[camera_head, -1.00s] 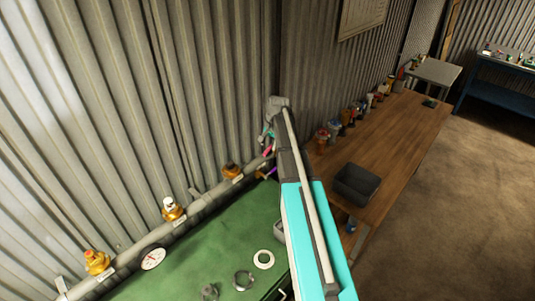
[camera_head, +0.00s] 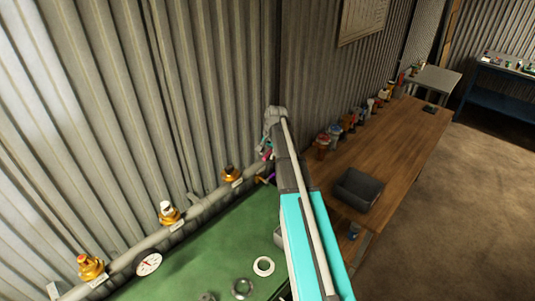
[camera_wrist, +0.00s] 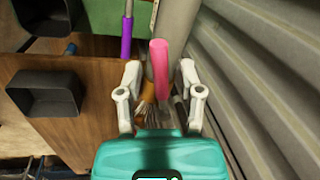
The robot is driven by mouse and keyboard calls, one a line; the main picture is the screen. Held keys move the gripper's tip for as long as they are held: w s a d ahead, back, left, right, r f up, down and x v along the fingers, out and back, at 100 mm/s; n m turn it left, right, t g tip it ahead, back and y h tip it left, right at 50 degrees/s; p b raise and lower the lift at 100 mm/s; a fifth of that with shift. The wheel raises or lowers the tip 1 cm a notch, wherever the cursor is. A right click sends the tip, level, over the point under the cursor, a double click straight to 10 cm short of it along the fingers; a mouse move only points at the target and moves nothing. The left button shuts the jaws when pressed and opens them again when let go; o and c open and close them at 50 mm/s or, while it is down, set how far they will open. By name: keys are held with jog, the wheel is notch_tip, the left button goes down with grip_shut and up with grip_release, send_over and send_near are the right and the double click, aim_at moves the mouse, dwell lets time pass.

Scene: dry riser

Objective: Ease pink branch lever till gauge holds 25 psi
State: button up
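The pink branch lever (camera_wrist: 159,68) stands between the two fingers of my gripper (camera_wrist: 160,78) in the wrist view. The fingers are apart, with visible gaps on both sides of the lever. In the head view, the pink lever (camera_head: 267,153) is a small patch beside my arm, which hides most of the gripper. A purple lever (camera_wrist: 126,38) is left of the pink one in the wrist view. The white round gauge (camera_head: 149,264) is on the pipe at lower left in the head view; its needle is too small to read.
Brass valves (camera_head: 169,214) line the pipe along the corrugated wall (camera_head: 120,110). The green bench (camera_head: 205,258) holds loose rings (camera_head: 263,266). A dark bin (camera_head: 357,188) and several fittings stand on the wooden table (camera_head: 410,145). The wall (camera_wrist: 260,80) is close on the right in the wrist view.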

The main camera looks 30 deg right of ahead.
grip_shut()
jog(key=shift+w+a+m, duration=0.1)
jog(key=shift+m, duration=0.2)
jog(key=shift+o, duration=1.3)
grip_release()
notch_tip(320, 180, up, 14)
jog(key=s+d+p, duration=0.1)
jog(key=s+p, duration=0.1)
jog(key=p, duration=1.1)
jog(key=shift+s+d+f+p, duration=0.2)
jog(key=shift+d+f+p, duration=0.05)
jog(key=shift+d+p, duration=0.1)
